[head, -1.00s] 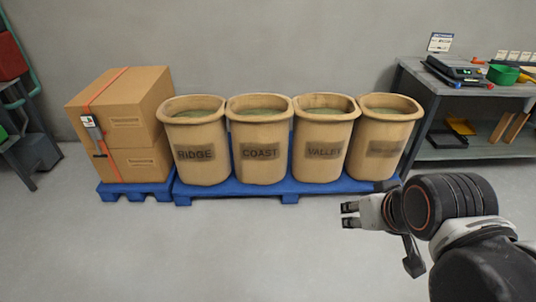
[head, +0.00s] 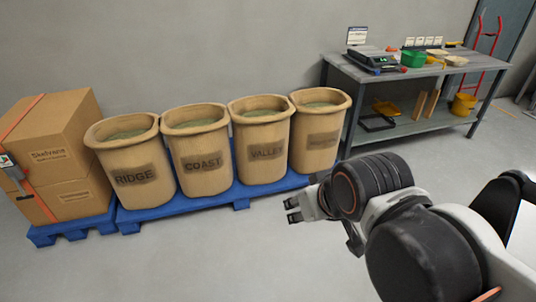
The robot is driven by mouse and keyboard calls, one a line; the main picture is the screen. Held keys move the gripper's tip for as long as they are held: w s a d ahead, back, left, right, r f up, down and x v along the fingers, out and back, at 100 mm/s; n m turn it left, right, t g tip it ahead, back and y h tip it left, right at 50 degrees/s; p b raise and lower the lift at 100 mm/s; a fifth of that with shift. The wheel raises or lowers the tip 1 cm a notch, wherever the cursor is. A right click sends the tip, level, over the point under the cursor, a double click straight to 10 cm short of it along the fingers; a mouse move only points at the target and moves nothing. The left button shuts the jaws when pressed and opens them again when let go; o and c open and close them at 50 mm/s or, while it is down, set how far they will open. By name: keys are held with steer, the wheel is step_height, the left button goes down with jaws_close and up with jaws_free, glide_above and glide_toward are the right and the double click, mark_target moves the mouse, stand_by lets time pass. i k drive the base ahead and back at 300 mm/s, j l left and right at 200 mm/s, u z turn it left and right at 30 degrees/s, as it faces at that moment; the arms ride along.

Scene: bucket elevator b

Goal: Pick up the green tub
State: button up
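The green tub (head: 412,59) stands on the top of the grey workbench (head: 400,72) at the upper right of the head view, beside a scale. My gripper (head: 291,209) is in the lower middle of the view, in front of the blue pallet and well away from the tub. Its two short dark fingers point left with a small gap between them. Nothing shows between them.
Several tan sacks (head: 201,148) stand in a row on a blue pallet (head: 190,205). Strapped cartons (head: 62,140) are at the left. The bench also holds the scale (head: 371,57) and pale bowls (head: 456,60). A yellow bucket (head: 463,104) is below. Grey floor is free in front.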

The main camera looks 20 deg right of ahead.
mark_target(414, 59)
steer(key=z, duration=1.45)
steer(key=i+z, duration=0.15)
steer(key=i, duration=0.4)
steer(key=i+z, duration=0.15)
steer(key=i, duration=0.45)
steer(key=i+j+z, duration=0.2)
steer(key=i, duration=0.35)
steer(key=i+z, duration=0.15)
steer(key=i, duration=0.4)
steer(key=i+l+z, duration=0.15)
steer(key=i+z, duration=0.15)
steer(key=i, duration=0.7)
steer(key=i+z, duration=0.3)
steer(key=i, duration=0.7)
steer(key=i+j+u, duration=0.2)
steer(key=i+u, duration=0.75)
steer(key=i+l+u, duration=0.25)
steer(key=i+u, duration=0.25)
steer(key=i+l+u, duration=0.45)
steer(key=i+j, duration=0.05)
